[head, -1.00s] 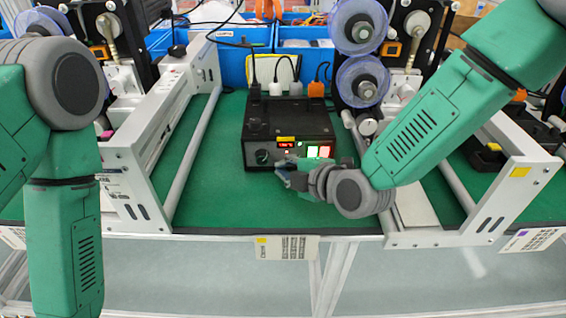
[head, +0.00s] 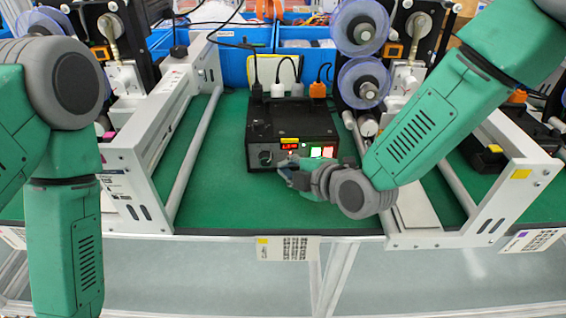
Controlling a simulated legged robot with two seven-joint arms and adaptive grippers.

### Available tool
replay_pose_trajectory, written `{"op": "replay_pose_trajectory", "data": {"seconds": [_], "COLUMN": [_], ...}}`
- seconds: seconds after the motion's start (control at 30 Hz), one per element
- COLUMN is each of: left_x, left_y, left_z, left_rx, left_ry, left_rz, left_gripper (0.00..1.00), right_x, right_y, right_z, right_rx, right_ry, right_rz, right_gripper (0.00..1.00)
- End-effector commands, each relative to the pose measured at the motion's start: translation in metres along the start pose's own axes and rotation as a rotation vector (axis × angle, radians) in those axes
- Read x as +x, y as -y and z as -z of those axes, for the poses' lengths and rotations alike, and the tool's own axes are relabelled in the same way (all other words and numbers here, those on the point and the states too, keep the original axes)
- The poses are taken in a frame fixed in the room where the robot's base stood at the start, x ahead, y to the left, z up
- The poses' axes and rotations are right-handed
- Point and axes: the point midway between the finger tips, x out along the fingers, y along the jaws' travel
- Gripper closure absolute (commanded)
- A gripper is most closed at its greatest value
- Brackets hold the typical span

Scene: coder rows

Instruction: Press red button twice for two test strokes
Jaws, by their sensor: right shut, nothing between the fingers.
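A black control box (head: 290,125) stands on the green bench mat (head: 225,195). Its front has a black knob (head: 265,158), a small red display (head: 289,146) and two lit buttons at the right. One is the green button (head: 315,152); beside it is the red button (head: 328,152). My right gripper (head: 285,170) is shut and empty, low in front of the box, with its tips left of and below the buttons. Whether the tips touch the box front is unclear. My left forearm hangs at the left; its gripper is out of view.
White side frames (head: 150,160) and (head: 505,195) flank the mat. Plugs and cables rise from the box's back, before blue bins (head: 235,65). The mat left of the box is clear.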

Motion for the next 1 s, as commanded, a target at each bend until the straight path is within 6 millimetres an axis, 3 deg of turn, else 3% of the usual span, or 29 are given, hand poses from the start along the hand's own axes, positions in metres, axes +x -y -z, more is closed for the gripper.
{"op": "replay_pose_trajectory", "data": {"seconds": [0.17,0.73,1.0], "left_x": [0.000,-0.009,-0.009], "left_y": [0.000,0.000,0.000], "left_z": [0.000,0.001,0.001], "left_rx": [0.000,0.000,0.000], "left_ry": [0.000,0.000,0.000], "left_rz": [0.000,0.000,0.000], "left_gripper": [0.67,0.67,0.67], "right_x": [-0.001,-0.037,-0.041], "right_y": [0.001,0.028,0.031], "right_z": [-0.001,0.030,0.032], "right_rx": [0.001,-0.001,0.000], "right_ry": [0.004,-0.001,0.000], "right_rz": [0.001,0.005,0.002], "right_gripper": [1.00,1.00,1.00]}}
